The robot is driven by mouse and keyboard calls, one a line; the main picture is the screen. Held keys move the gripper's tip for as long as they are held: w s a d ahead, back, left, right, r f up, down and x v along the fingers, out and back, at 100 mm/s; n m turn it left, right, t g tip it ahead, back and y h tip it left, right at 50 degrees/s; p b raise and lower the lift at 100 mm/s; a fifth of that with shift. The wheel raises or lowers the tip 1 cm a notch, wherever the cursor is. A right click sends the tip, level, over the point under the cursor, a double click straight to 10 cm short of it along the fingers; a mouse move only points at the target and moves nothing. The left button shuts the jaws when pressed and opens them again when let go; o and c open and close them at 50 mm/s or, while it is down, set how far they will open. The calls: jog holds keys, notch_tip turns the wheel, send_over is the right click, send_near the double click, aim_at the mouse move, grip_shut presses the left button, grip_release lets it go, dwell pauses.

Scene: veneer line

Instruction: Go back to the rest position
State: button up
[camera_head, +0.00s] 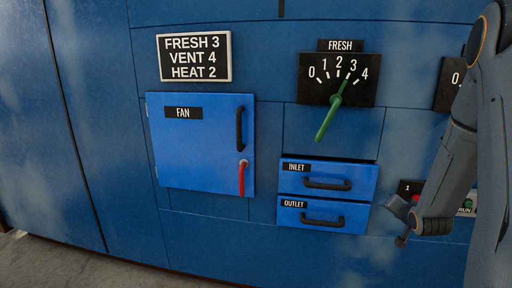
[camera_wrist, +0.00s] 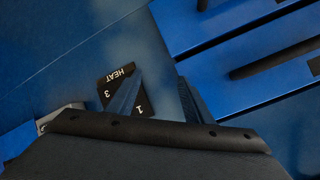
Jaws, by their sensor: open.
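My gripper (camera_head: 401,222) hangs at the right in the head view, in front of the blue panel. Its jaws are open, with nothing visible between them. In the wrist view the two dark fingers (camera_wrist: 158,98) reach up from the black gripper body, partly covering a black HEAT plate (camera_wrist: 113,77) with the numbers 3 and 1 visible. No contact with the panel can be made out.
A FRESH dial (camera_head: 316,92) has a green lever (camera_head: 327,119) whose pointer is near 3. The FAN door (camera_head: 195,150) looks shut, its red handle (camera_head: 241,180) hanging down. INLET (camera_head: 292,181) and OUTLET (camera_head: 291,218) drawers sit left of my gripper. A sign (camera_head: 194,57) reads FRESH 3, VENT 4, HEAT 2.

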jog(key=s+a+r+n+g+y, duration=0.1)
jog(key=s+a+r+n+g, duration=0.1)
jog(key=s+a, duration=0.8)
jog(key=s+a+r+n+g+y+p, duration=0.1)
jog(key=s+a+n+g, duration=0.4)
jog(key=s+a, duration=0.5)
jog(key=a+r+g, duration=0.1)
jog(key=a, duration=0.2)
jog(key=shift+a+r+g, duration=0.25)
jog(key=shift+a+g, duration=0.05)
jog(key=shift+a, duration=0.1)
jog(key=s+a+n+g, duration=0.1)
jog(key=s+a, duration=0.1)
jog(key=s, duration=0.1)
jog(key=s+a+r+g, duration=0.1)
jog(key=s+a, duration=0.1)
jog(key=s, duration=0.2)
jog(key=s+a+r+n+g+y, duration=0.1)
jog(key=s+a, duration=0.1)
jog(key=s, duration=0.2)
jog(key=shift+s+n+p, duration=0.1)
jog(key=shift+n+p, duration=0.2)
jog(key=shift+p, duration=0.05)
